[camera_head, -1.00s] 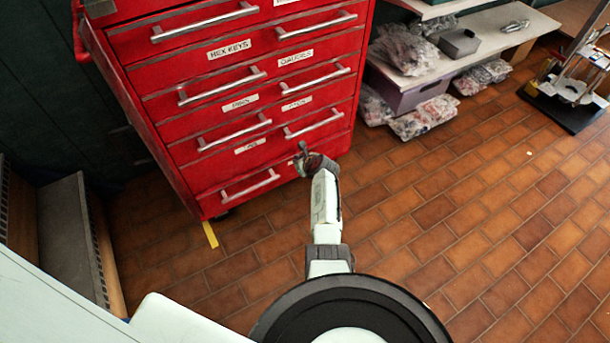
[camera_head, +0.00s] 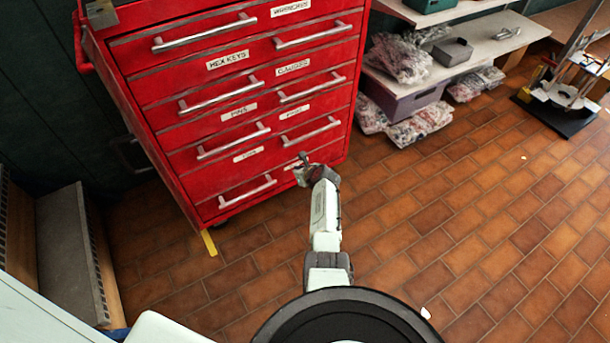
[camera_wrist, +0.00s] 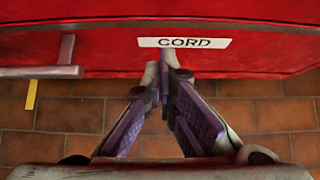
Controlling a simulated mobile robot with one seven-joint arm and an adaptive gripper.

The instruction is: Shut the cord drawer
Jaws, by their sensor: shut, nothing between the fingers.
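The CORD label (camera_wrist: 185,42) sits on the red front of the cord drawer (camera_wrist: 255,60) in the wrist view. In the head view this front is at the bottom right of the red cabinet, largely hidden by my gripper. How far it stands out I cannot tell. My gripper (camera_head: 303,160) is at the low front of the cabinet. In the wrist view the gripper's fingertips (camera_wrist: 166,75) are shut and empty, just below the label. Whether they touch the front is unclear. A bar handle (camera_wrist: 40,71) lies left of the label; it also shows in the head view (camera_head: 247,190).
Several labelled drawers with bar handles fill the red cabinet (camera_head: 180,130) above. A shelf (camera_head: 480,45) with bagged goods and a grey bin (camera_head: 415,95) stands right. A grey ledge (camera_head: 70,250) is at left. The tiled floor (camera_head: 440,210) in front is mostly clear.

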